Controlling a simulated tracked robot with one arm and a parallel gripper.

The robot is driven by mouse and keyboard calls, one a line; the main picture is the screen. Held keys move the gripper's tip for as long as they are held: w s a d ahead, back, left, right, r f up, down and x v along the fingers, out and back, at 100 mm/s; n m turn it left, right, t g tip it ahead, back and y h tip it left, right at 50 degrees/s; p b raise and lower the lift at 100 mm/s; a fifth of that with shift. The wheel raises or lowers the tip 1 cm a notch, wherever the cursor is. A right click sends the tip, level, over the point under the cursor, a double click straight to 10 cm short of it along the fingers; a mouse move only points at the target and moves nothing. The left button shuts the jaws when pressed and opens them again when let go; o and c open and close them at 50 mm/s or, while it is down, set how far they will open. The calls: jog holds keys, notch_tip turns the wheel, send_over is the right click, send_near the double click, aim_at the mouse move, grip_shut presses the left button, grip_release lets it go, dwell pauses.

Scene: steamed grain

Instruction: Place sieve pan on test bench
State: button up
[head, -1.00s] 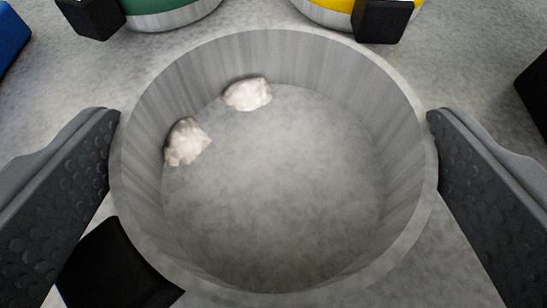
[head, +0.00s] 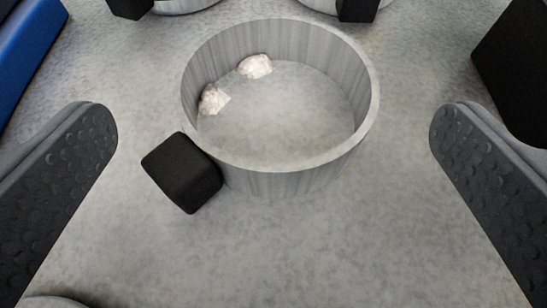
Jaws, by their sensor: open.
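The sieve pan (head: 290,178) is a round grey metal pan with a pale floor. It stands upright on a speckled grey surface (head: 330,250), which may be the test bench. Two whitish lumps (head: 255,66) lie inside it, by its left and far wall. My gripper (head: 274,125) is open, with one dark studded finger at each side of the view. Both fingers are apart from the pan, which lies beyond and between them. Nothing is held.
A black block (head: 182,172) stands close against the pan's near left side. More black blocks (head: 358,10) and round containers (head: 186,5) are at the far edge. A blue object (head: 28,45) is at left, a large black one (head: 515,70) at right. The near surface is mostly clear.

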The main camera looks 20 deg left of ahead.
jog(key=v, duration=0.7)
jog(key=shift+s+r, duration=0.15)
jog(key=shift+s, duration=0.05)
jog(key=w+d+r+m+t+h, duration=0.1)
jog(key=d+r, duration=0.2)
jog(key=r, duration=0.6)
jog(key=d+r, duration=0.3)
jog(key=r, duration=0.7)
jog(key=w+d+r+m+t+h, duration=0.1)
jog(key=d+r, duration=0.2)
jog(key=r, duration=0.6)
jog(key=s+d+r, duration=0.4)
jog(key=s+r, duration=0.2)
jog(key=r, duration=0.4)
jog(key=s+d+r+m+h, duration=0.1)
jog(key=s+d+r, duration=0.3)
jog(key=s+r, duration=0.3)
notch_tip(320, 180, up, 4)
jog(key=shift+r+t+h, duration=0.1)
jog(key=shift+t+h, duration=0.2)
